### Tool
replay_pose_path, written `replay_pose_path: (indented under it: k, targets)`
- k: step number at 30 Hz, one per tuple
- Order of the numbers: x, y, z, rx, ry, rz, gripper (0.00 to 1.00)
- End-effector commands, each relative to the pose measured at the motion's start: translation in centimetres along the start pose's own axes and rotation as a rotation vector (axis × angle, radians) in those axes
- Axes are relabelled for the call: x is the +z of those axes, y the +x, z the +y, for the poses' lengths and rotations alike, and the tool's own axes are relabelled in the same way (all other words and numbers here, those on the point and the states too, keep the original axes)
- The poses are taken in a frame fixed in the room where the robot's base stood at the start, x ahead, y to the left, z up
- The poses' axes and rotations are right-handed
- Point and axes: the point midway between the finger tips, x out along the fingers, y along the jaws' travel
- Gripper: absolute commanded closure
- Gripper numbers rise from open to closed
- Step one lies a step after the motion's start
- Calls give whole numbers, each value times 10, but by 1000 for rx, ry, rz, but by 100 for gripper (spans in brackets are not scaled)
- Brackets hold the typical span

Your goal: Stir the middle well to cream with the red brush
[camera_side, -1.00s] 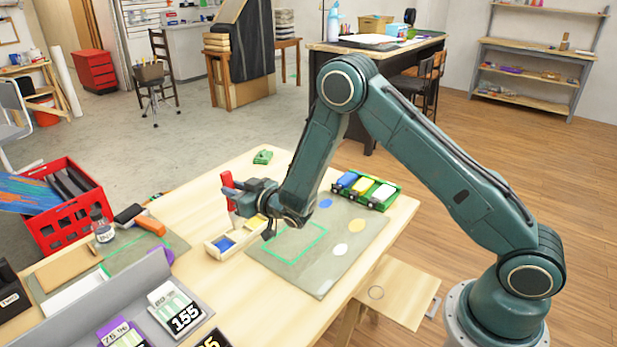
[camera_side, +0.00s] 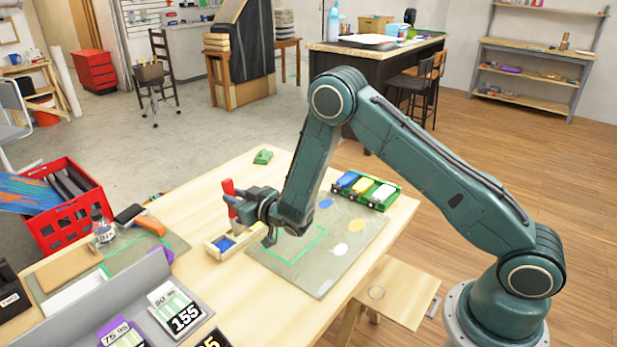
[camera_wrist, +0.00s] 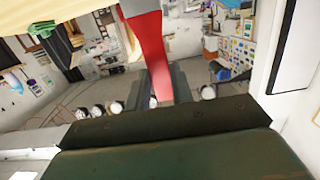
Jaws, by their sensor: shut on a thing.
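The red brush (camera_side: 229,187) stands roughly upright in my gripper (camera_side: 238,201), which is shut on it. Its red handle also shows in the wrist view (camera_wrist: 150,55), between the fingers of my gripper (camera_wrist: 161,85). The brush's lower end is over or in the wooden well tray (camera_side: 213,250); contact with the wells is too small to tell. A blue well (camera_side: 224,244) shows at the tray's left end.
A grey-green mat (camera_side: 330,268) with blue, yellow and white spots lies right of the tray. A small green object (camera_side: 263,157) lies at the back. An ink bottle (camera_side: 102,228) stands at left.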

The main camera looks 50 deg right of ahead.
Motion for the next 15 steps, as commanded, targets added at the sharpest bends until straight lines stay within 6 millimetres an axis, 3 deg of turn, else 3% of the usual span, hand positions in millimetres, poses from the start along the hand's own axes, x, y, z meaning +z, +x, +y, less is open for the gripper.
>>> replay_pose_path:
  k: [15]
  targets:
    - [6,1,0,0,0,1,100]
